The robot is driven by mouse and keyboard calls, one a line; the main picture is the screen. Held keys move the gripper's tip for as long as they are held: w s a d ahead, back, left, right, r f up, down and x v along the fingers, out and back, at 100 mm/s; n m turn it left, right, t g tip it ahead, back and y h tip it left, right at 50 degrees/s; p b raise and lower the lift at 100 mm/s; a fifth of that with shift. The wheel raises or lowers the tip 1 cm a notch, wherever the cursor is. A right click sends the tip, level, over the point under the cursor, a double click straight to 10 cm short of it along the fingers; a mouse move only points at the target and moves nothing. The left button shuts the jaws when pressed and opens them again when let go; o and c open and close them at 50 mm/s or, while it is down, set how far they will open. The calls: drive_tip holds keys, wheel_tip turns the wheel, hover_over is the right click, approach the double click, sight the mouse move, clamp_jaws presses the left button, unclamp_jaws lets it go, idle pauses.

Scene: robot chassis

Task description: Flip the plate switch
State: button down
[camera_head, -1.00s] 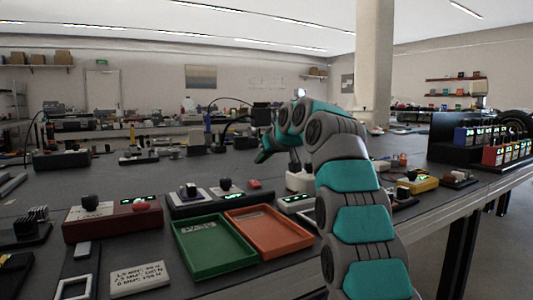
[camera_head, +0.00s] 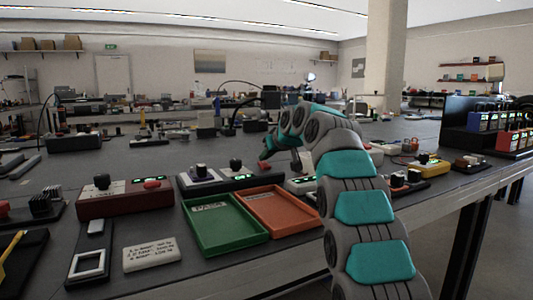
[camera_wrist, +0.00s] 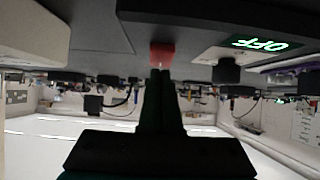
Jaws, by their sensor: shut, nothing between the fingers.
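In the wrist view, which is upside down, a small red switch (camera_wrist: 162,55) sits right at my fingertips. Beside it is a dark device whose lit green display (camera_wrist: 263,44) reads OFF. A black knob (camera_wrist: 226,72) is also on this device. My gripper (camera_wrist: 160,76) is shut and empty, its tips at or against the red switch; I cannot tell whether they touch.
A green tray (camera_head: 224,249) and an orange tray (camera_head: 280,234) lie in front of the instrument. A dark red box with a knob (camera_head: 123,203) is to the left. A white note plate (camera_head: 150,254) lies near the front edge. More devices stand at the right, beside my arm.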

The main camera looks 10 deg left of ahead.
drive_tip(key=shift+w+a+p, duration=0.1)
drive_tip(key=shift+w+p, duration=0.05)
drive_tip(key=shift+p, duration=1.15)
drive_tip(key=shift+f+g, duration=0.3)
drive_tip(key=shift+w+r, duration=0.1)
drive_tip(key=shift+w+a+r+p, duration=0.2)
drive_tip(key=shift+w+a+p, duration=0.1)
drive_tip(key=shift+p, duration=0.4)
drive_tip(key=shift+w+a+p, duration=0.15)
drive_tip(key=shift+w+p, duration=0.1)
drive_tip(key=shift+p, duration=0.05)
